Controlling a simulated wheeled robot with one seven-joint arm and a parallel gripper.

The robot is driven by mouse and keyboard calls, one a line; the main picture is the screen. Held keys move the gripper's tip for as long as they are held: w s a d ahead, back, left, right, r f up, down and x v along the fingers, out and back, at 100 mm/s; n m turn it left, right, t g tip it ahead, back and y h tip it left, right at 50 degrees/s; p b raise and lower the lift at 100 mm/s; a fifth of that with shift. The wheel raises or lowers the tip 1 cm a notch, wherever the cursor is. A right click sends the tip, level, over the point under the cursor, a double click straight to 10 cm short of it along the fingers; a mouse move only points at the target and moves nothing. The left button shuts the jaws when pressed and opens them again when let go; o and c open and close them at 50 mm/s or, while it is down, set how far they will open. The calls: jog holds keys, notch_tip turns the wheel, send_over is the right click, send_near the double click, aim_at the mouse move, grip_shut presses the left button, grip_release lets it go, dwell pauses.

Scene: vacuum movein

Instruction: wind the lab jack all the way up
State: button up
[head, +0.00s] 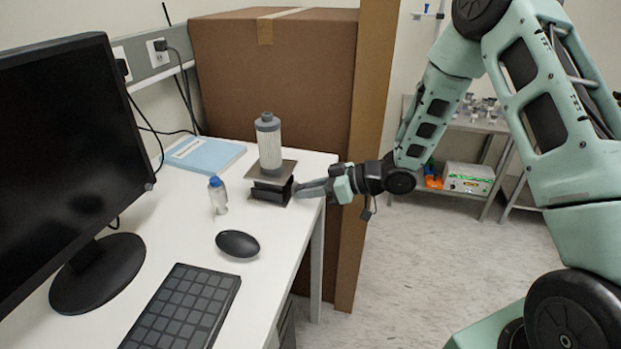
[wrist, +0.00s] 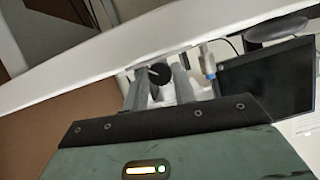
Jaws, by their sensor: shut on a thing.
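The lab jack (head: 268,187) stands near the right edge of the white desk, with its dark top plate a short way above its base. A grey-capped, ribbed clear cylinder (head: 269,145) stands upright on the plate. My gripper (head: 301,189) reaches in from the right, at the jack's right side. In the wrist view my gripper (wrist: 158,86) has its two grey fingers on either side of a dark round knob (wrist: 158,73), shut on it. In the head view the fingers hide the knob.
A small blue-capped bottle (head: 218,196) stands left of the jack, and a black mouse (head: 238,243) lies in front. A blue book (head: 204,154) lies behind. A large cardboard box (head: 275,75) rises behind the desk. The monitor (head: 70,160) and keyboard (head: 183,310) are at left.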

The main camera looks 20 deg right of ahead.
dwell(0.3)
jog(key=o, duration=0.7)
jog(key=b+v, duration=0.1)
jog(key=v, duration=1.6)
jog(key=shift+d+r+b, duration=0.1)
jog(key=shift+d+b, duration=0.15)
jog(key=shift+b, duration=0.1)
